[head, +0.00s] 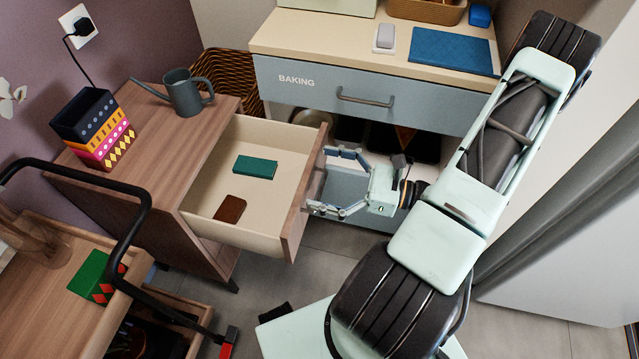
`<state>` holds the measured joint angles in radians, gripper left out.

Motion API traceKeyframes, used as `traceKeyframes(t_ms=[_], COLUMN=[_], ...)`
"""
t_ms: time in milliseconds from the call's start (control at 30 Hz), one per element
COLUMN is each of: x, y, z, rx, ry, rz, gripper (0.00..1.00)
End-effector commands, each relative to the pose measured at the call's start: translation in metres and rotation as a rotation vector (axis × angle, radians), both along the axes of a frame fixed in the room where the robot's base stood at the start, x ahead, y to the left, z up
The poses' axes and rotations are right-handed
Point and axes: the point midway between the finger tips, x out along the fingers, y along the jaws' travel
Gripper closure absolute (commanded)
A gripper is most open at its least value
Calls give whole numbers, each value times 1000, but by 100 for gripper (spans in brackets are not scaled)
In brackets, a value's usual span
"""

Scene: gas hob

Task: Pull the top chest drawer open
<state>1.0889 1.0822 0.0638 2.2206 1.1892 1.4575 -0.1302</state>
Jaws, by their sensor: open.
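The top drawer (217,222) of the wooden chest (196,130) stands well out from the chest, and its cream inside shows. A green box (255,167) and a brown item (230,209) lie in it. My gripper (325,181) is open at the outer side of the drawer front (305,195), with its two fingers spread and pointing left at it. The front's outer face and any handle are mostly hidden from this angle, and I cannot tell whether the fingertips touch it.
A grey watering can (185,94) and a patterned box (95,128) stand on the chest. A counter with a closed "BAKING" drawer (370,96) is behind my gripper. A wooden cart with a black rail (146,210) is at the lower left. Some grey floor is clear below the drawer.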

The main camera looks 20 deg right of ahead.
Motion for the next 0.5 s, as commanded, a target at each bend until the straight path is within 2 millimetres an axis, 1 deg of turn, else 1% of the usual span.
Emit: traceKeyframes(t_ms=[33, 200, 333, 500], x=[0, 1, 0, 1], y=[-1, -1, -1, -1], z=[8, 29, 39, 44], rx=[-3, -3, -2, -1], ry=[-2, -1, -1, 0], rz=[-1, -2, -2, -2], gripper=[0, 0, 0, 0])
